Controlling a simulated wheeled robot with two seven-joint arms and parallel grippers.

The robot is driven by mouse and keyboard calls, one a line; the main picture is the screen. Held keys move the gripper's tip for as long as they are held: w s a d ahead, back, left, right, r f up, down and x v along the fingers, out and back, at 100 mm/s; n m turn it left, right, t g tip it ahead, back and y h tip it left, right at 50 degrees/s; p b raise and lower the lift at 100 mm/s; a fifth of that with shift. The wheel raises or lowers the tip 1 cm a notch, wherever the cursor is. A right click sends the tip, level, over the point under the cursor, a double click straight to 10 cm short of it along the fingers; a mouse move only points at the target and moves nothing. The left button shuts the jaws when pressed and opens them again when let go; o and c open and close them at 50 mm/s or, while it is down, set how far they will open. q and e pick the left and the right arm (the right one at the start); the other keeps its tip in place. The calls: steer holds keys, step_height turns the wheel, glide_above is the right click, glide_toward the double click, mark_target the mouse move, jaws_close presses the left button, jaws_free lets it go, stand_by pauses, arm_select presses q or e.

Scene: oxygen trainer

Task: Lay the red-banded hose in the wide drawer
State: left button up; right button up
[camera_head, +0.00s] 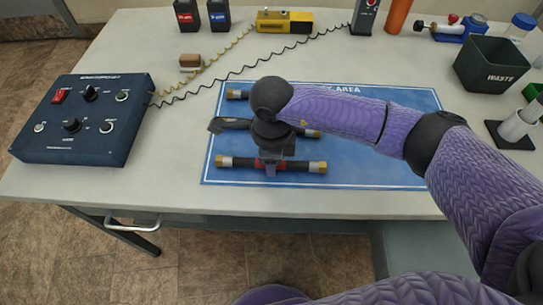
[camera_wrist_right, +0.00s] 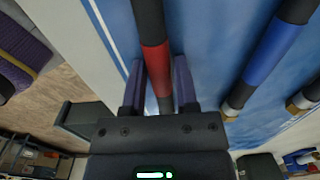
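The red-banded hose (camera_head: 304,166) is a black tube with brass ends, lying along the front of the blue mat (camera_head: 380,165). Its red band (camera_wrist_right: 157,62) shows in the right wrist view. My right gripper (camera_head: 270,168) is directly over its middle. In the right wrist view, the fingers (camera_wrist_right: 160,72) stand on either side of the band, with narrow gaps that suggest they are open. A blue-banded hose (camera_wrist_right: 270,55) lies beside it. A silver handle (camera_head: 132,222) sits under the table's front edge; the drawer there looks closed. My left gripper is not in view.
My right arm hides part of the mat and its other hoses. A dark blue control box (camera_head: 85,118) stands at the left. A waste bin (camera_head: 490,65) is at the back right. Cords, a yellow device (camera_head: 284,20) and bottles are at the back.

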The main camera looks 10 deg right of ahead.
steer(key=shift+o, duration=1.2)
